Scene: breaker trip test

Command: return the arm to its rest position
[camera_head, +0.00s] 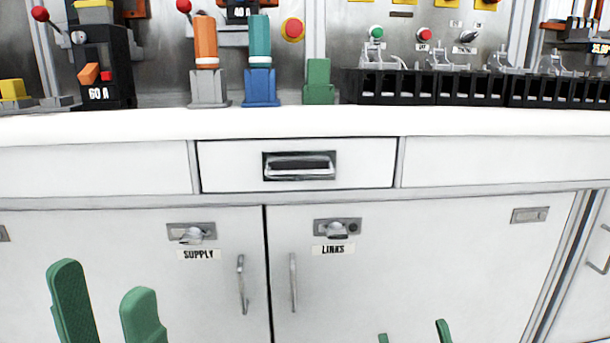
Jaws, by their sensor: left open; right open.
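My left gripper (107,305) is low at the left of the head view, its two green fingers apart with nothing between them. It stands in front of the left cupboard door. My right gripper (413,336) shows only as two green fingertips at the bottom edge, apart and with nothing visible between them. Both grippers are below the worktop level. The arms behind the fingers are out of view.
A white worktop (300,123) runs across, with a drawer (222,165) and doors marked SUPPLY (130,250) and LINKS (420,260) below. On it stand a 60 A breaker (105,75), orange (206,45) and blue-based (261,88) pieces, a green block (319,82) and black racks (400,87).

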